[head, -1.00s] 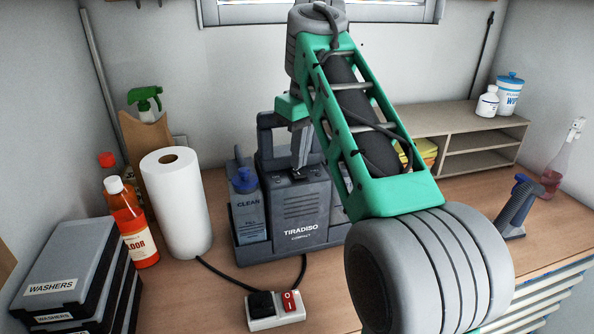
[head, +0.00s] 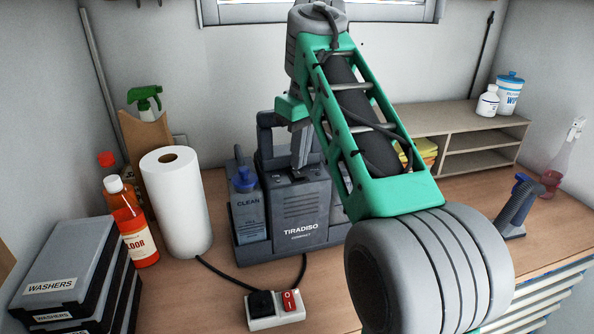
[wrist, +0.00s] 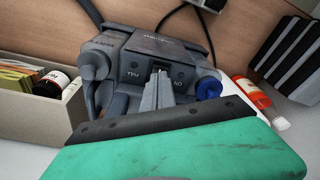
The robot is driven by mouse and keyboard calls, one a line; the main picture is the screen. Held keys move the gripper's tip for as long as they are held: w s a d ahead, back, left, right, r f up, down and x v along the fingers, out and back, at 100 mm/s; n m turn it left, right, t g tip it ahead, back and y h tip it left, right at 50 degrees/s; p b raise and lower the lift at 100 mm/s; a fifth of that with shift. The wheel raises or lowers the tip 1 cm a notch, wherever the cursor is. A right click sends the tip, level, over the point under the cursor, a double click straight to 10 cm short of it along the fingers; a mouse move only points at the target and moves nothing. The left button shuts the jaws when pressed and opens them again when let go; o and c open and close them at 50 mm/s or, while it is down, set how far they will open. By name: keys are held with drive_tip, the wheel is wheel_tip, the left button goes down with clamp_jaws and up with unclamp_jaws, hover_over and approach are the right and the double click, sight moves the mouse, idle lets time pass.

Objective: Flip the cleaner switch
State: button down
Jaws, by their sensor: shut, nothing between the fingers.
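The cleaner (head: 303,212) is a grey machine marked TIRADISO, standing on the bench with a blue-capped CLEAN bottle (head: 247,215) at its left. It also shows in the wrist view (wrist: 150,45). My gripper (head: 300,167) is over the top of the cleaner, pointing down, with its fingers together and empty. In the wrist view my fingertips (wrist: 160,72) are at the dark switch recess (wrist: 184,71), near an ON label. My fingers cover part of the recess. I cannot tell the switch's position or whether the fingers touch it.
A power strip (head: 275,318) with a red switch lies in front of the cleaner. A paper roll (head: 176,205), orange bottles (head: 138,240) and black WASHERS cases (head: 65,275) stand left. A wooden shelf (head: 470,130) and a spray bottle (head: 562,160) are right.

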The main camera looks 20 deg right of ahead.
sight(300, 173)
drive_tip(key=shift+f+b, duration=0.75)
drive_tip(key=shift+f, duration=0.1)
drive_tip(key=shift+r, duration=0.15)
wheel_tip(300, 173, up, 7)
drive_tip(key=p, duration=0.6)
drive_tip(key=shift+p, duration=0.35)
